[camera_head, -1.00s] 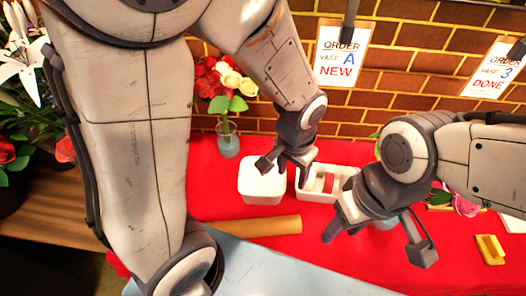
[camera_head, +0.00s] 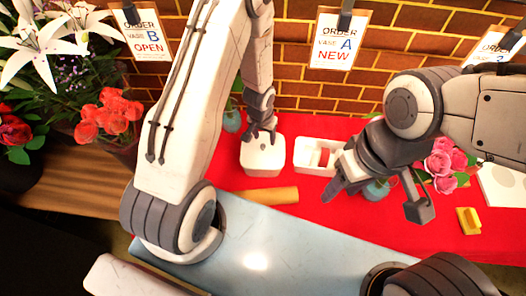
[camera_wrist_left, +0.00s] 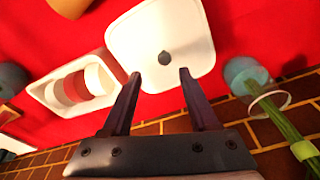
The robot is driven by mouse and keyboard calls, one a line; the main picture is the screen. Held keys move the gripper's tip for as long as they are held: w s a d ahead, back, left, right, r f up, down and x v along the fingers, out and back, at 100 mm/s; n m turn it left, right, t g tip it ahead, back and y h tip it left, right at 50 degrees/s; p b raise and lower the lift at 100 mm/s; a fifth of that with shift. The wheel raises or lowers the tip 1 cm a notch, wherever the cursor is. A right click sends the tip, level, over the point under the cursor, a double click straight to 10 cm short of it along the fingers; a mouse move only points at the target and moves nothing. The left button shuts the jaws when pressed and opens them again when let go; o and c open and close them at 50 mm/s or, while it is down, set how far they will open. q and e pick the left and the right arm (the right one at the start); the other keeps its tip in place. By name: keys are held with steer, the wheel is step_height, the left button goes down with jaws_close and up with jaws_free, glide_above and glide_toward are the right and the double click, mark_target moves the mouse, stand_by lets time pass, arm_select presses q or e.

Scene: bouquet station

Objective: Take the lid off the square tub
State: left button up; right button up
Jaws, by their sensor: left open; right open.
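The square tub (camera_head: 262,165) is white with rounded corners and stands on the red cloth with its white lid (camera_wrist_left: 184,28) on. A small dark knob (camera_wrist_left: 164,58) sits at the middle of the lid in the left wrist view. My left gripper (camera_head: 262,133) is over the tub's back edge in the head view, open and empty. In the left wrist view its two fingers (camera_wrist_left: 160,74) point at the lid, with the knob just past and between the tips. My right gripper (camera_head: 372,198) is open and empty, to the right of the tub.
A white tray with ribbon rolls (camera_head: 318,152) stands just right of the tub. A brown paper roll (camera_head: 268,196) lies in front. A vase with green stems (camera_wrist_left: 264,98) stands close to the tub. A yellow block (camera_head: 468,220) lies at right. Order cards hang on the brick wall.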

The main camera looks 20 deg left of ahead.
mark_target(263, 145)
arm_select(q)
steer(key=f, duration=0.2)
steer(key=f+p, duration=0.1)
steer(key=f, duration=0.1)
steer(key=shift+w+a, duration=0.1)
steer(key=shift+a, duration=0.25)
steer(key=shift+w+f, duration=0.1)
steer(key=shift+f, duration=0.45)
jaws_close()
